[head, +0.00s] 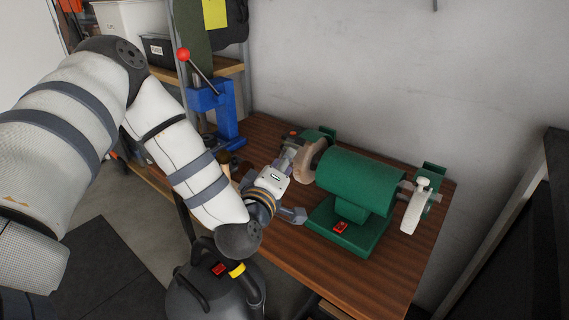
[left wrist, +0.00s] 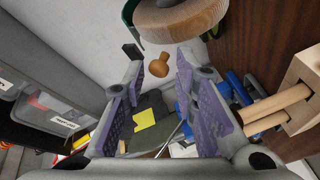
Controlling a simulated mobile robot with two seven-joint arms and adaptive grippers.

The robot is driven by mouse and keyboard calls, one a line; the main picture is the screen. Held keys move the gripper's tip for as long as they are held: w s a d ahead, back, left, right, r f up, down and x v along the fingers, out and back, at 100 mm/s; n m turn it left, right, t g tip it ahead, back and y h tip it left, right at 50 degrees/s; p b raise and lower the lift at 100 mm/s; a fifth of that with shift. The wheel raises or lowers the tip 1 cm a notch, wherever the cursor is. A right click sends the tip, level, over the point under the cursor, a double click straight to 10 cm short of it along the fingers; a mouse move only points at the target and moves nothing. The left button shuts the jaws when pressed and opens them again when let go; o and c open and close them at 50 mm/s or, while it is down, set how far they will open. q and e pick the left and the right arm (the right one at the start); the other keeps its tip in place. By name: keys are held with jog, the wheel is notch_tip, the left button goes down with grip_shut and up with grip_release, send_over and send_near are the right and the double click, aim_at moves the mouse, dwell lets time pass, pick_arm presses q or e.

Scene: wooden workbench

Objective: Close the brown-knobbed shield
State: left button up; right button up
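The green bench grinder (head: 358,180) stands on the wooden workbench. At its left end are a tan wheel (head: 309,160) and a green shield part (head: 324,133), partly hidden. The brown knob (left wrist: 158,66) shows in the left wrist view just below the tan wheel (left wrist: 180,20); I cannot make it out in the head view. My left gripper (head: 291,183) is at the grinder's left end. In the left wrist view its purple-padded fingers (left wrist: 162,75) are apart on either side of the knob, with gaps visible. My right gripper is not in view.
A pale knob (head: 424,183) and another green shield part (head: 433,171) are at the grinder's right end. A blue press (head: 217,110) with a red-tipped lever stands behind my left arm. A dark vacuum (head: 215,285) stands in front of the bench.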

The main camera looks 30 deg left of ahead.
pick_arm(q)
jog(key=v, duration=0.7)
jog(key=shift+s, duration=0.25)
dwell(0.3)
